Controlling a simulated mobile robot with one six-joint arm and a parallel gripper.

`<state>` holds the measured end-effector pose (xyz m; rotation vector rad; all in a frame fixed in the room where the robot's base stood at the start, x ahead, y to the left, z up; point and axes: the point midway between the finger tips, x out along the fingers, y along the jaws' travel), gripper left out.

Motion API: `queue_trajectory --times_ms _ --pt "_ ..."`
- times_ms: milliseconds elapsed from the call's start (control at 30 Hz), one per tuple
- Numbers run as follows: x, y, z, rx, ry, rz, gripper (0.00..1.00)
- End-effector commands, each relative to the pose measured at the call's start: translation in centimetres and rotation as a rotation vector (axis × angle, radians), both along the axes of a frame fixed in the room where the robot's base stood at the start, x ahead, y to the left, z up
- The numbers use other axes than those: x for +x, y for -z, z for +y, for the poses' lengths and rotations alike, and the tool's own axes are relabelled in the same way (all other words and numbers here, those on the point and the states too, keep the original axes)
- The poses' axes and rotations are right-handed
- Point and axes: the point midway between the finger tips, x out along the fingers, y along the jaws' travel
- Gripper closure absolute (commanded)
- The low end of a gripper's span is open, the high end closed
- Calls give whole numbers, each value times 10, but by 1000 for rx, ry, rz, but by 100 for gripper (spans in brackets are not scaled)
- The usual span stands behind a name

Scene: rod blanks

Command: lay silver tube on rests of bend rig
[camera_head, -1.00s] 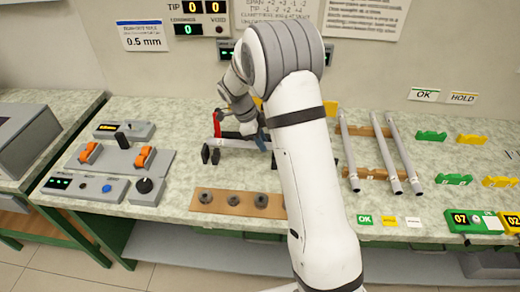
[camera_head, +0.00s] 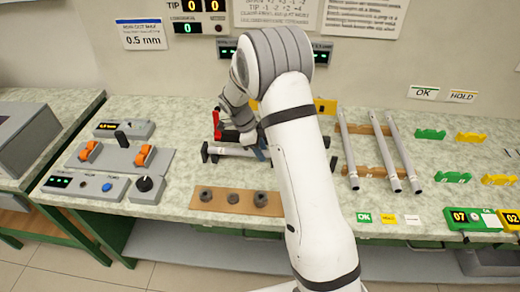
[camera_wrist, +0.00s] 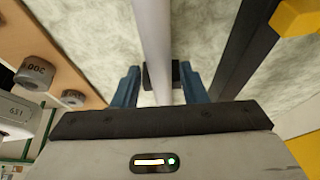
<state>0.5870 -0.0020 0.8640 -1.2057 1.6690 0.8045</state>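The silver tube (camera_head: 230,151) lies level across the bend rig, its left end at the rig's dark left rest (camera_head: 205,153). I cannot tell whether it bears fully on the rests. Its right part is hidden behind my arm. My gripper (camera_head: 260,149) is over the tube, right of the red handle (camera_head: 217,122). In the wrist view the tube (camera_wrist: 152,35) runs between the blue fingers of my gripper (camera_wrist: 160,80). Dark pads flank the tube closely, and the gripper looks shut on it. Another dark rest (camera_head: 333,164) shows right of my arm.
A brown board (camera_head: 218,205) with grey rings lies in front of the rig. Several other tubes lie on a wooden rack (camera_head: 375,172) to the right. A grey gauge with orange clamps (camera_head: 120,160) stands at left. Green and yellow blocks (camera_head: 453,177) lie far right.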

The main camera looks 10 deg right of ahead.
Motion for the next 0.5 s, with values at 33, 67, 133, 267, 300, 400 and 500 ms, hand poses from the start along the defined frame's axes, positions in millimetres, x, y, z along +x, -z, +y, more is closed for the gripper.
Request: queue_trajectory --times_ms 33,67,133,267,300,400,500 --pt "0 0 0 0 0 0 57" --pt "0 0 0 0 0 0 57" --pt "0 0 0 0 -1 0 57" --pt "0 0 0 0 -1 0 57" --pt "0 -1 0 0 -1 0 57" --pt "0 -6 1 0 -1 -1 57" --pt "3 -19 8 1 -2 -4 57"
